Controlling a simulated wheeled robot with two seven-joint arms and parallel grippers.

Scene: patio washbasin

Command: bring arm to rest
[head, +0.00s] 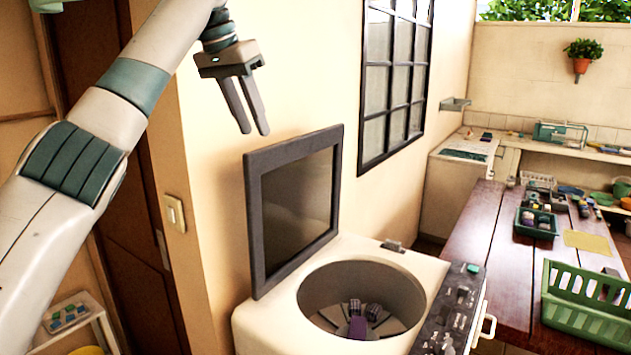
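My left arm comes in from the left, raised high across the picture. My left gripper (254,131) hangs with its fingers pointing down, above the raised dark-framed lid (252,215) of a washing machine. The two dark fingers are apart with nothing between them. The gripper appears clear of the lid, in front of the cream wall. My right gripper and arm are not in view.
The white washing machine (262,325) stands lid up, with purple and dark shapes in its drum (360,285). A wooden table (480,230) at the right holds a green basket (585,310) and a small crate (535,224). A barred window (395,80) is behind.

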